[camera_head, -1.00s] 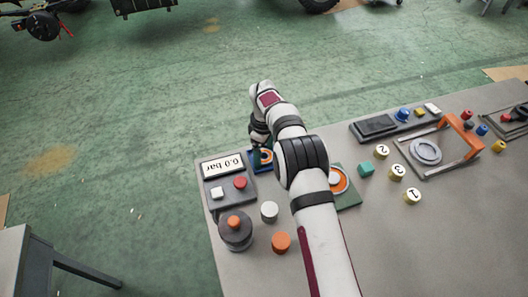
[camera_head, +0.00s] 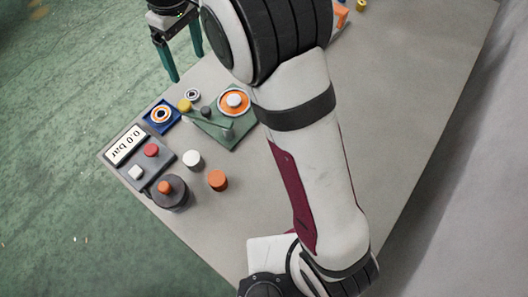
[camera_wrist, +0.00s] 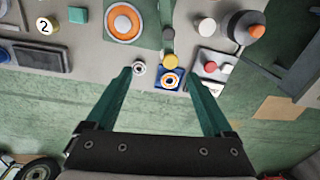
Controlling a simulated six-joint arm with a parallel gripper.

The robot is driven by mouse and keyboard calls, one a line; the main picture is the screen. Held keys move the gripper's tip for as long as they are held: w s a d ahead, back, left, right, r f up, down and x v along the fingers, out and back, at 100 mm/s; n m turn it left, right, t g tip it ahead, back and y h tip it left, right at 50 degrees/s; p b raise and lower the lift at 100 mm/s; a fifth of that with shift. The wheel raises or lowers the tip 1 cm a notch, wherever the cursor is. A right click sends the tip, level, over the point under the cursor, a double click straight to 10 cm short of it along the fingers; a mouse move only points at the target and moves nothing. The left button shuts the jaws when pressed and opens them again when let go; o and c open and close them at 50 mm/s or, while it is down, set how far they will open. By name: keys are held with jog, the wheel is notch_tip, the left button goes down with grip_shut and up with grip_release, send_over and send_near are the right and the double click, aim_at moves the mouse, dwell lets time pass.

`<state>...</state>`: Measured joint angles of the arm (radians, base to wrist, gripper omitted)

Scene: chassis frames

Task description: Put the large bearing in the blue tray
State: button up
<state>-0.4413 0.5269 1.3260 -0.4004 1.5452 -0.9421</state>
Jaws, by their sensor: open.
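In the wrist view the bearing (camera_wrist: 171,82) shows inside the tray (camera_wrist: 159,83), between the lines of my fingers. My gripper (camera_head: 186,68) is open with green fingers and holds nothing. It is above and apart from the tray in the head view. The wrist view shows my gripper (camera_wrist: 160,76) spread wide, with the tray beyond its tips.
A smaller pale bearing (camera_head: 192,95) lies beside the tray, close to a yellow knob (camera_head: 184,105). A green plate (camera_head: 212,130) carries an orange and white disc (camera_head: 234,101). A control box (camera_head: 140,152) and dark round base (camera_head: 170,193) stand nearby. Bare floor lies left.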

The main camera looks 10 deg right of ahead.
jog(key=s+d+r+m, duration=0.4)
jog(key=s+d, duration=0.2)
jog(key=d, duration=0.2)
jog(key=s+d+f+m, duration=0.1)
jog(key=s+d+m, duration=0.2)
jog(key=s, duration=0.4)
jog(key=s+d+f+m+y, duration=0.1)
jog(key=s+d+f+m, duration=0.1)
jog(key=s+m, duration=0.3)
jog(key=s+d+f+m, duration=0.2)
jog(key=s+d+m, duration=0.2)
jog(key=s, duration=0.5)
jog(key=shift+s, duration=0.3)
jog(key=shift+f, duration=0.1)
